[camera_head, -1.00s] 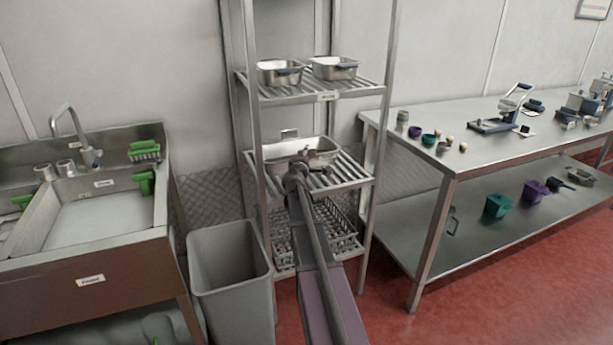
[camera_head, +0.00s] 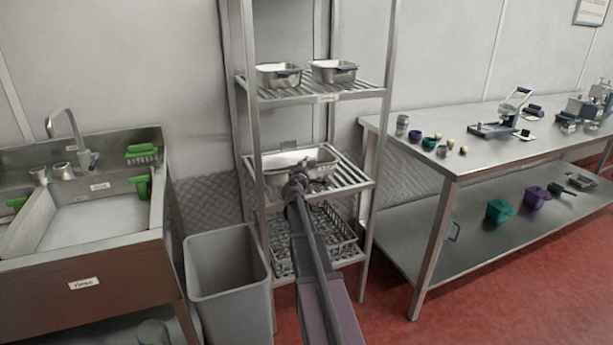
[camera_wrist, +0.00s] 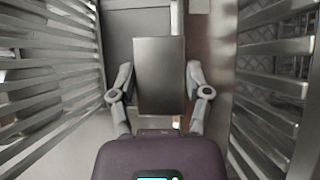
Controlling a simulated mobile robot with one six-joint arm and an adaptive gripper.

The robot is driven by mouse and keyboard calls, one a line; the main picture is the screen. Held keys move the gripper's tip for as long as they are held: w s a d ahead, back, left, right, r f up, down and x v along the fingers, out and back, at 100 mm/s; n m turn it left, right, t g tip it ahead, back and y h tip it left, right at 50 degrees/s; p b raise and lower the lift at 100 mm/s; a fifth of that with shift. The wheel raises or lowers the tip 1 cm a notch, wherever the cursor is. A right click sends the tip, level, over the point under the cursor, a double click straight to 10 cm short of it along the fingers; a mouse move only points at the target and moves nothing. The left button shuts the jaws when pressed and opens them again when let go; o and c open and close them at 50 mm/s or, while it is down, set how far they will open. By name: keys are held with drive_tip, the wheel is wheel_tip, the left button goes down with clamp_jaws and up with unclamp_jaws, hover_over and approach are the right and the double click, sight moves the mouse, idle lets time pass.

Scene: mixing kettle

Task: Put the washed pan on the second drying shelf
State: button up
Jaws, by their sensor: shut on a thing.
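The shiny metal pan (camera_head: 318,156) is at the middle slatted shelf (camera_head: 352,180) of the drying rack in the head view. It looks level and low over the slats; I cannot tell whether it touches them. My gripper (camera_head: 298,167) reaches in from the front and is shut on the pan; my arm hides part of its near side. In the wrist view a flat grey face (camera_wrist: 160,75), which looks like part of the pan, fills the space between the two fingers of my gripper (camera_wrist: 160,84). Slats run along both sides there.
Two pans (camera_head: 279,77) (camera_head: 333,71) stand on the upper shelf (camera_head: 300,93). A wire basket (camera_head: 342,236) sits below the middle shelf. A grey bin (camera_head: 227,280) and a sink (camera_head: 95,220) are left; a steel table (camera_head: 480,160) is right. Rack posts flank the arm.

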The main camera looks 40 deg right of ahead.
drive_tip(key=shift+f+b, duration=1.2)
drive_tip(key=shift+f, duration=0.25)
drive_tip(key=o, duration=1.3)
drive_tip(key=shift+o, duration=0.2)
drive_tip(key=shift+a, duration=0.1)
drive_tip(key=v, duration=1.2)
